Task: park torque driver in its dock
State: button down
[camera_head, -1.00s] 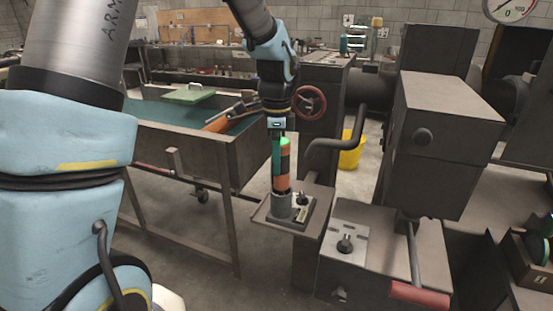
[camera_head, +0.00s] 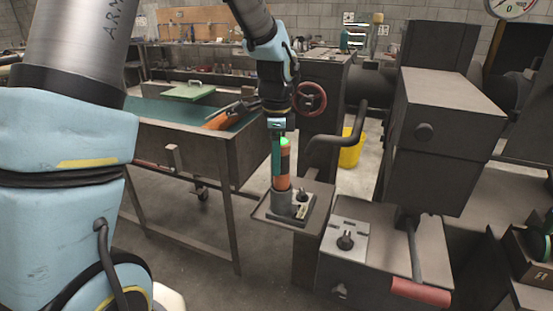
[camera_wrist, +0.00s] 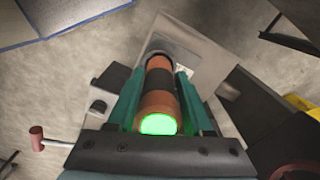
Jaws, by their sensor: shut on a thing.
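The torque driver (camera_head: 284,168) is an orange and black cylinder with a glowing green top. It stands upright with its lower end in the round grey collar of the dock (camera_head: 282,204), on a small metal shelf. My gripper (camera_head: 277,165) points down from above with its green fingers along the driver's sides. In the wrist view the driver (camera_wrist: 158,100) lies between the two fingers of my gripper (camera_wrist: 160,98), which is shut on it. How deep the driver's lower end sits in the collar is hidden.
A small shelf (camera_head: 262,215) carries the dock and a dark knob. A grey machine (camera_head: 440,130) with a bent pipe and red-handled lever (camera_head: 418,292) stands to the right. A workbench (camera_head: 190,150) stands behind left, and a yellow bucket (camera_head: 351,150) behind.

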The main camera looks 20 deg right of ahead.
jog(key=shift+f+b, duration=0.5)
jog(key=shift+f, duration=0.3)
dwell(0.8)
jog(key=shift+c, duration=1.1)
grip_release()
notch_tip(320, 180, up, 11)
jog(key=shift+f+b, duration=0.15)
jog(key=shift+b, duration=0.7)
jog(key=s+a+f+n, duration=0.1)
jog(key=a+f+n, duration=0.2)
jog(key=a+n, duration=0.4)
jog(key=s+a+f+n+t, duration=0.1)
jog(key=s+a+f+n, duration=0.1)
jog(key=a+f+n, duration=0.2)
jog(key=s+a+f+n, duration=0.1)
jog(key=a+f+n, duration=0.2)
jog(key=a+n, duration=0.7)
jog(key=a, duration=0.8)
jog(key=shift+s+f+t, duration=0.2)
jog(key=shift+s+t, duration=0.05)
jog(key=shift+t, duration=0.05)
